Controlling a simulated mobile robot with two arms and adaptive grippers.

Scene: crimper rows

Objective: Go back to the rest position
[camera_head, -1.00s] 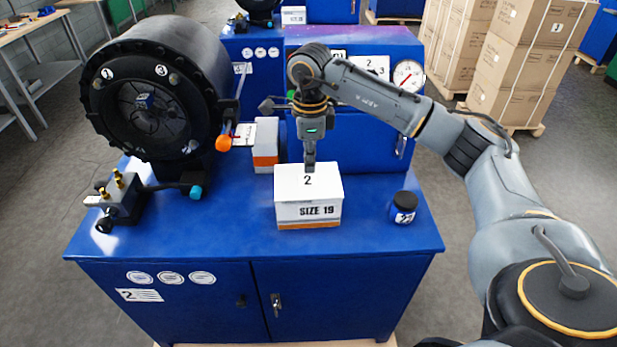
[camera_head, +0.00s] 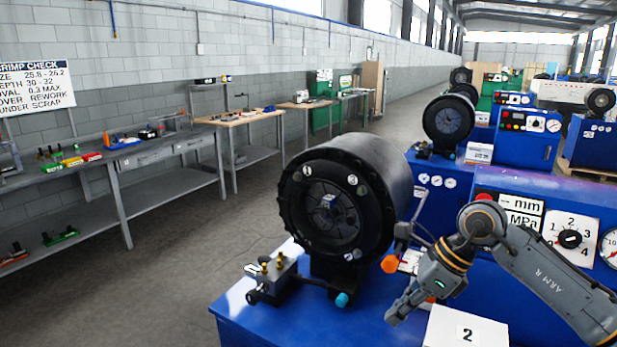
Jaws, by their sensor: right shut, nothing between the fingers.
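My right gripper (camera_head: 398,310) is shut and empty. A gap to the box cannot be judged from this view. My right arm comes in from the lower right. The black round crimper head (camera_head: 340,200) stands to the left of the gripper, with an orange-tipped lever (camera_head: 390,264) close by. My left gripper is not in view.
A control panel with a numbered dial (camera_head: 570,238) stands behind the arm. More crimpers (camera_head: 450,120) stand in a row further back. Grey workbenches (camera_head: 150,155) line the left wall. The floor aisle (camera_head: 190,250) between is clear.

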